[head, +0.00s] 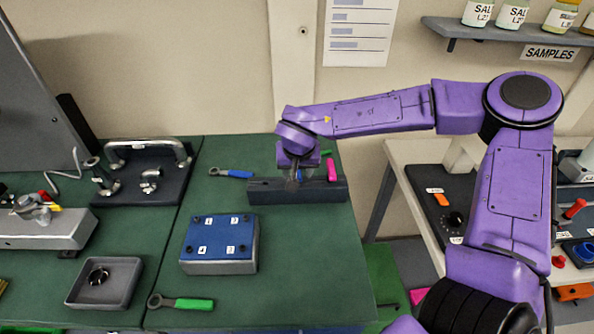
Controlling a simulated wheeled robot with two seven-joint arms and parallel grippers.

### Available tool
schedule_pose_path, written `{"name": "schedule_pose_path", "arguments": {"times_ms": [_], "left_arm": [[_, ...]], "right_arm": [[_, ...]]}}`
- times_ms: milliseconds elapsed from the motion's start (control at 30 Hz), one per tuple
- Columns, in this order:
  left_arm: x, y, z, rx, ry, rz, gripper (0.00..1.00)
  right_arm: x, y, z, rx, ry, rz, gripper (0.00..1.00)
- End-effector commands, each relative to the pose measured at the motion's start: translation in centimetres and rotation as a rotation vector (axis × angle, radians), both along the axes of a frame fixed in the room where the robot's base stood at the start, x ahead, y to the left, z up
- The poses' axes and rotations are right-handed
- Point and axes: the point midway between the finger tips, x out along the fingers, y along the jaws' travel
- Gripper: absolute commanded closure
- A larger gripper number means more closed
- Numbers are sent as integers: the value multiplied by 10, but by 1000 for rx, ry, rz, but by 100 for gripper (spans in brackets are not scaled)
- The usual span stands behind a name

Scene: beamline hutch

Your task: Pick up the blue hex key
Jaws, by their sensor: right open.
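My right gripper (293,183) is open, pointing down at the dark grey rack (325,192) near the back edge of the green table. A pink handle (331,170) stands up at the rack, right of the gripper, and a green handle end (326,153) shows behind it. My left gripper is out of view.
A blue-topped box (219,262) stands in front of the rack. A green-handled tool (187,303) and a grey tray (104,283) lie nearer the front. A dark plate with metal fittings (155,193) is at the left. The table's right front area is clear.

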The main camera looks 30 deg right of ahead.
Motion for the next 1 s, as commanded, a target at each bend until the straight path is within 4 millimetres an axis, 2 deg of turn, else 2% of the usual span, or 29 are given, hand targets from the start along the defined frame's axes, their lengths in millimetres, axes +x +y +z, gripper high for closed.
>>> {"name": "schedule_pose_path", "arguments": {"times_ms": [100,300,333,467,767,867,1000], "left_arm": [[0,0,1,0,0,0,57],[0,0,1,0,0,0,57],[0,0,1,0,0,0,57],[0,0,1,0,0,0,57],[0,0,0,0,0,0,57],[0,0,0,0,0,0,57],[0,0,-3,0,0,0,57]], "right_arm": [[4,-2,-11,0,0,0,51],[5,-3,-12,0,-2,0,51],[5,-3,-12,0,-2,0,58],[5,-2,-12,0,-2,0,100],[4,-3,-11,-1,-1,0,100],[5,-3,2,-1,-6,0,100],[6,-2,36,-2,-10,-1,100]]}}
